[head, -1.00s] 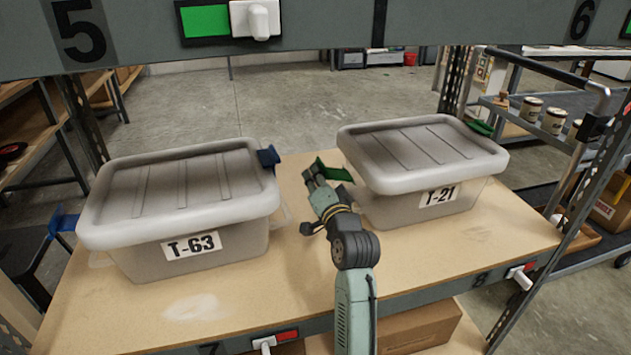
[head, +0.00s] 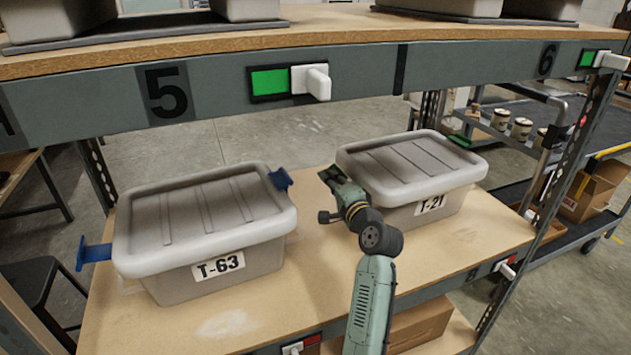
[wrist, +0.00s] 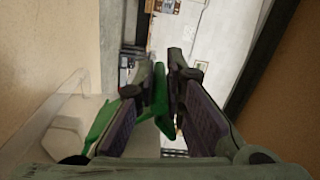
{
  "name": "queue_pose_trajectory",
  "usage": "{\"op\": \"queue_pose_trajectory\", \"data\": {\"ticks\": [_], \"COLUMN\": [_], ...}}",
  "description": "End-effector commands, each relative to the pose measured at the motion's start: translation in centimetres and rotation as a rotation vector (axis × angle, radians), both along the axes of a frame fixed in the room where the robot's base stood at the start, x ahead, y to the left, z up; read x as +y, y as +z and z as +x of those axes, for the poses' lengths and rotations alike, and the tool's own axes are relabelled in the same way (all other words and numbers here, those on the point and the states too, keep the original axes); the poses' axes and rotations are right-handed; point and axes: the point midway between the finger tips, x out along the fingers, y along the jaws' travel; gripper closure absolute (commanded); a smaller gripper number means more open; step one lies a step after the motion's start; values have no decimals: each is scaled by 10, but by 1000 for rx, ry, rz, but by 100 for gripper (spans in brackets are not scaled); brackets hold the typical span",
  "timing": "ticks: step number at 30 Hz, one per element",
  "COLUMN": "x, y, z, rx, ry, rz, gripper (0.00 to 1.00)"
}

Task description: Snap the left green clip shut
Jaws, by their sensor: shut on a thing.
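The grey lidded bin T-21 (head: 425,192) stands on the right of the wooden shelf. My gripper (head: 333,178) is at the bin's left side, by the lid's edge. In the wrist view my gripper (wrist: 166,78) has its fingers close together, shut on the left green clip (wrist: 161,104). Green shows between the fingers and also outside the left finger. In the head view the clip is mostly hidden by the gripper, so its exact angle cannot be told. The right green clip (head: 460,141) sticks out from the bin's far right side.
A shelf beam (head: 215,90) with a green-marked switch crosses above. An upright post (head: 560,180) stands at the right. Bare shelf (head: 300,290) lies in front of the bins.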

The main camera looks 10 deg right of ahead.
Motion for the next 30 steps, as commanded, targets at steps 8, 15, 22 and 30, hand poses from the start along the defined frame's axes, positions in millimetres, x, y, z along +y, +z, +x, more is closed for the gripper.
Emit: {"op": "queue_pose_trajectory", "data": {"ticks": [8,15,22,30], "x": [-11,-15,-16,-17], "y": [3,4,4,4], "z": [3,4,4,4], "rx": [32,46,48,48], "ry": [6,6,4,2], "rz": [64,115,123,122], "gripper": [100,100,100,86]}}
